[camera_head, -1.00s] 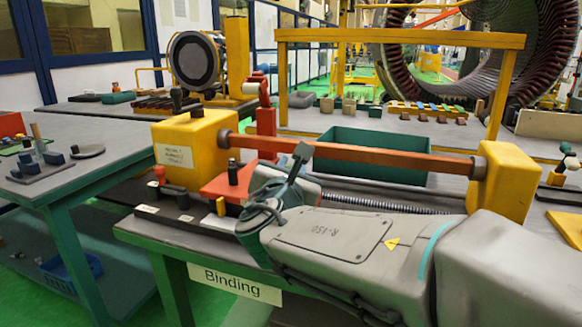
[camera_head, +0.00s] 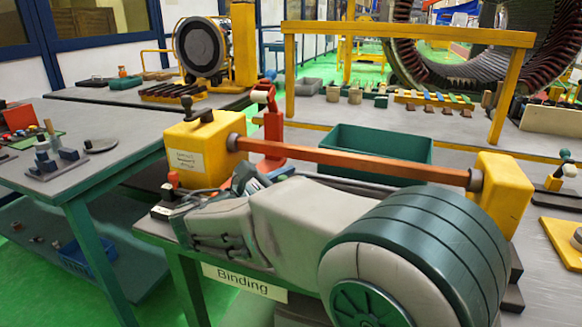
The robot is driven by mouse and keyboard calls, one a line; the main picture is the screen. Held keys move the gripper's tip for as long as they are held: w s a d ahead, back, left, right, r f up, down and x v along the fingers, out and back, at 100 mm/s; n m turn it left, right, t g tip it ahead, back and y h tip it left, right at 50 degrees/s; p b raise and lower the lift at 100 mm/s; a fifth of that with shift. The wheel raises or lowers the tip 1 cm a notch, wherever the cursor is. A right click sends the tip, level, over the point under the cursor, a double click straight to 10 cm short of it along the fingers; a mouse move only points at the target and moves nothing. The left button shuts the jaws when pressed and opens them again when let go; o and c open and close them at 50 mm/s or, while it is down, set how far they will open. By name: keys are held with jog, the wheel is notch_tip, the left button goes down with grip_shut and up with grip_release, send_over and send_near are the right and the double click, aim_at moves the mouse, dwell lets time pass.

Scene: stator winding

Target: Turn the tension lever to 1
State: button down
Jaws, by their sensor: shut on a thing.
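The winding fixture has two yellow end blocks (camera_head: 203,158) with a copper-coloured bar (camera_head: 350,163) between them. At the foot of the left block stand a small red knob (camera_head: 173,180) and a dark base with a white label (camera_head: 160,212). My arm reaches across the bench front, and its far end with my gripper (camera_head: 178,214) is down at this dark base. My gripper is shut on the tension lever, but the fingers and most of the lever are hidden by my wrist. The lever's angle and the scale mark it points to cannot be read.
A green bin (camera_head: 378,148) stands behind the bar. A red post (camera_head: 270,125) rises behind the left block. A "Binding" sign (camera_head: 245,281) hangs on the bench front. A side table (camera_head: 95,175) with small parts stands at left, with green floor between.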

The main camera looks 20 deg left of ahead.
jog(key=shift+m+g+h, duration=0.3)
jog(key=shift+h, duration=0.1)
jog(key=c, duration=1.3)
grip_release()
jog(key=shift+a, duration=0.1)
jog(key=shift+o, duration=0.2)
jog(key=p+v, duration=0.2)
jog(key=v, duration=1.1)
jog(key=shift+s+a, duration=0.25)
jog(key=shift+s, duration=0.1)
